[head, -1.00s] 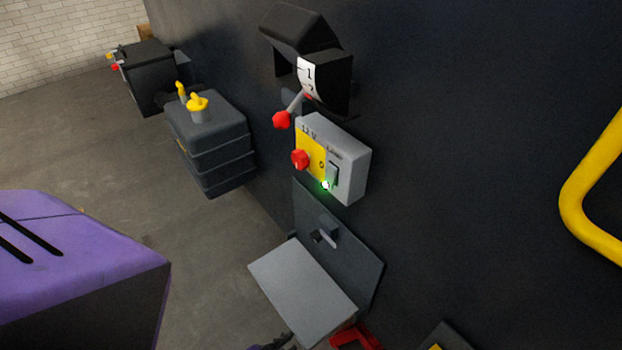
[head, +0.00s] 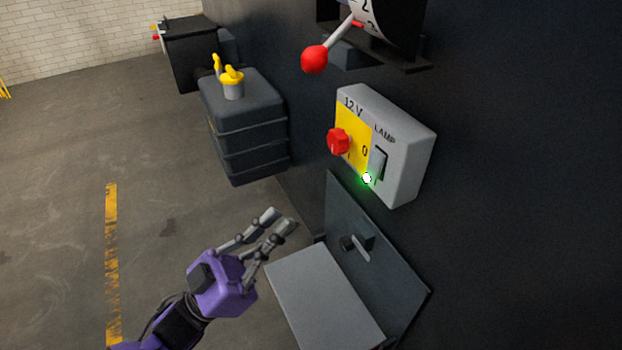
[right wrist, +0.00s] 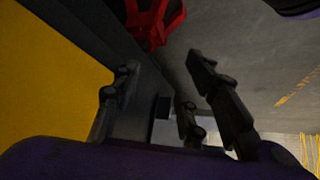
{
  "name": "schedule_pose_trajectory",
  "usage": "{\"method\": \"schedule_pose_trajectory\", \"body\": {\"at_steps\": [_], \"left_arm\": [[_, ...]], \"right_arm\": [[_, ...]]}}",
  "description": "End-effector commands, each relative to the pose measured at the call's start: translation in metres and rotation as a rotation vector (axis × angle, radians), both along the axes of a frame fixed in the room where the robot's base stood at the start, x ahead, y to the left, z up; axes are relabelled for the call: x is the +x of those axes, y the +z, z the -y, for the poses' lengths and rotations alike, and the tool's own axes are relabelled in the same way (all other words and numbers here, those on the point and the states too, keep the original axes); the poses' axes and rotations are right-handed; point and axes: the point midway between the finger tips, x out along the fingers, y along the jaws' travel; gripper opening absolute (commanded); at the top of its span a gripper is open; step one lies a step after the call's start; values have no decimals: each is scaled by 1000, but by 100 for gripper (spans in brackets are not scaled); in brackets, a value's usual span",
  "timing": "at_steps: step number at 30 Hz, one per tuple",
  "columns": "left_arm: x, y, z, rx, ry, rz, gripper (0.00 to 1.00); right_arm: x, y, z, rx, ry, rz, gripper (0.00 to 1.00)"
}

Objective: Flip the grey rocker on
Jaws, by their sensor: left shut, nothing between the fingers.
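The grey rocker (head: 378,164) sits under the word LAMP on the front of a light grey switch box (head: 409,155) on the dark wall, in the head view. A small green light (head: 366,178) glows at its lower left. My left gripper (head: 277,222) is below and left of the box, apart from it, fingers pointing up and right, shut and empty. My right gripper (right wrist: 162,78) shows only in the right wrist view, its fingers spread with nothing held between them. The rocker is not in that view.
A red knob (head: 338,141) sits left of the rocker on a yellow panel. A red-tipped lever (head: 314,59) hangs above the box. A grey shelf (head: 322,300) juts out below. A dark tank (head: 250,128) stands at left. A red part (right wrist: 153,22) is near my right gripper.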

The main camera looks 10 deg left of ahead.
Motion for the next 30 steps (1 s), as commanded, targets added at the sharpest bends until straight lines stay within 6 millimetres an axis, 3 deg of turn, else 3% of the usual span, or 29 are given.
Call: {"method": "schedule_pose_trajectory", "body": {"at_steps": [5,17,23,30], "left_arm": [[-16,12,2,-62,-90,17,0],[-15,13,4,-67,-93,10,0],[-4,31,19,-67,-94,14,0],[20,64,52,-68,-93,15,0]], "right_arm": [[0,3,0,-3,0,3,40],[-16,-5,2,-5,-4,-29,40],[-10,5,2,-5,-3,-16,40],[3,22,2,-3,-5,13,40]]}}
